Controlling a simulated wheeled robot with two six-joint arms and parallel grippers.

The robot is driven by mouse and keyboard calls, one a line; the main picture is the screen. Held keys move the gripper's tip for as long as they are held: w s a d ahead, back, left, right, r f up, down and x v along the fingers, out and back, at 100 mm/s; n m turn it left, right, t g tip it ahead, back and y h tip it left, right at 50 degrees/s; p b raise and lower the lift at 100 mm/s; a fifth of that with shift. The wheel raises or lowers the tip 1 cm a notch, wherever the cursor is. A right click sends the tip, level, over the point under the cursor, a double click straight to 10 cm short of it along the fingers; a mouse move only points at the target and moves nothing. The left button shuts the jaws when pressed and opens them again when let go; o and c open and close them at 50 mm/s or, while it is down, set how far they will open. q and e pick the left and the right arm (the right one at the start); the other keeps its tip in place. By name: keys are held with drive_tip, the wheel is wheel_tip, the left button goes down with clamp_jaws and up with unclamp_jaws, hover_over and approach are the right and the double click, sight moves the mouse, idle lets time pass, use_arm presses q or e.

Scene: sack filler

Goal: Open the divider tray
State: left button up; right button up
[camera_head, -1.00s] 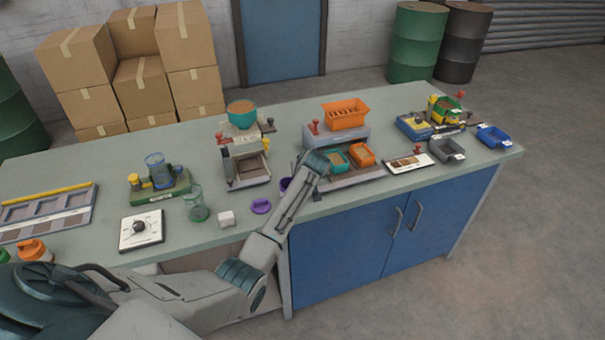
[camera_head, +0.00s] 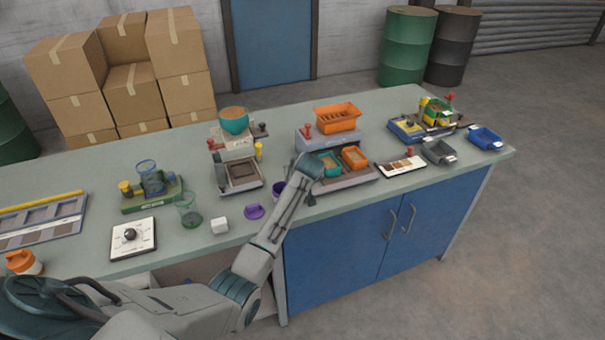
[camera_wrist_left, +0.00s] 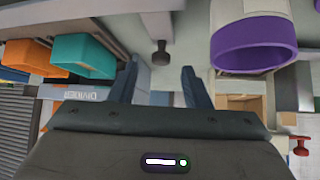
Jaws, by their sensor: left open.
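The divider tray (camera_head: 350,183) is grey and sits at the front of the machine with the orange hopper (camera_head: 336,118). It holds a teal bin (camera_head: 326,164) and an orange bin (camera_head: 355,157). In the left wrist view its edge with the lettering (camera_wrist_left: 83,95) shows at left, with the teal bin (camera_wrist_left: 85,55) and orange bin (camera_wrist_left: 30,58) beyond. My left gripper (camera_wrist_left: 160,84) is open and empty, beside the tray's left end. A dark knob (camera_wrist_left: 160,52) appears between its fingertips. In the head view my left wrist hides the fingertips. My right gripper is out of view.
A purple cup (camera_wrist_left: 252,42) stands close beside the fingers. A purple lid (camera_head: 254,211) and white cube (camera_head: 220,226) lie nearer the front edge. Another machine with a teal bowl (camera_head: 234,120) stands to the left. A colour-swatch card (camera_head: 401,167) lies to the right.

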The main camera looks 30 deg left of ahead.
use_arm(q)
drive_tip(key=b+v, duration=0.2)
drive_tip(key=v, duration=0.7)
drive_tip(key=shift+s+f, duration=0.1)
